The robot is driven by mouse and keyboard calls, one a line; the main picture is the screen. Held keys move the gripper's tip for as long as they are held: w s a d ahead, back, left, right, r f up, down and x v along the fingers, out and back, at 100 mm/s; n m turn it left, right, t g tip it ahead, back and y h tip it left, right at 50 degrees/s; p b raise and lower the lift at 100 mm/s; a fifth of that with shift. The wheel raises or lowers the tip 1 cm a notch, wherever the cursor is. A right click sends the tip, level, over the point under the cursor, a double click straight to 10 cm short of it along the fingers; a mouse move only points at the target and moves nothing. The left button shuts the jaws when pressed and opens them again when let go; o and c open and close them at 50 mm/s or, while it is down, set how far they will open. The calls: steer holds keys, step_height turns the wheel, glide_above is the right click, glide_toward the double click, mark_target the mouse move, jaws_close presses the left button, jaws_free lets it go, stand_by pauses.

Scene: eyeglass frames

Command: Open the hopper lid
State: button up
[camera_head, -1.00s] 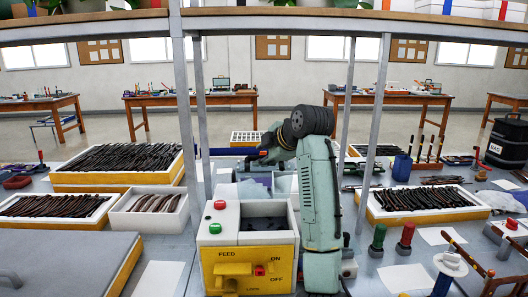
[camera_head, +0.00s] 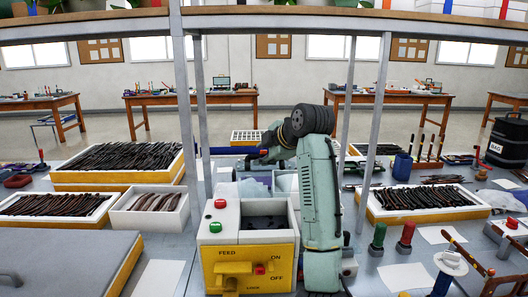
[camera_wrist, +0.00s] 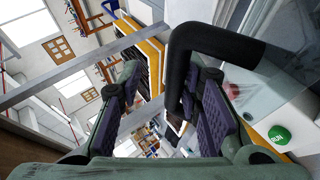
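The hopper machine (camera_head: 230,262) has a yellow front marked FEED and a white body with red and green buttons. Its dark box-like opening shows behind the front panel; I cannot tell the lid's state from the head view. In the wrist view, a thick black bent handle (camera_wrist: 182,60) rises beside a see-through panel (camera_wrist: 255,88), which may be the lid. My gripper (camera_wrist: 160,105) is open, its purple-padded fingers apart. The handle's lower stretch lies between them, nearer the right finger, which partly covers it; contact cannot be told. In the head view my gripper (camera_head: 262,155) is above and behind the machine.
A green RUN button (camera_wrist: 280,134) is close by in the wrist view. Trays of dark parts (camera_head: 118,160) stand left, and another tray (camera_head: 425,214) stands right. Grey shelf posts (camera_head: 187,120) rise close to the arm. A grey-topped box (camera_head: 60,260) fills the lower left.

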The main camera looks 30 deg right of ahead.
steer(key=shift+w+d+f, duration=0.3)
steer(key=shift+w+f, duration=0.5)
steer(key=shift+f, duration=0.1)
steer(key=shift+s+r, duration=0.2)
steer(key=shift+r, duration=0.05)
steer(key=v, duration=1.2)
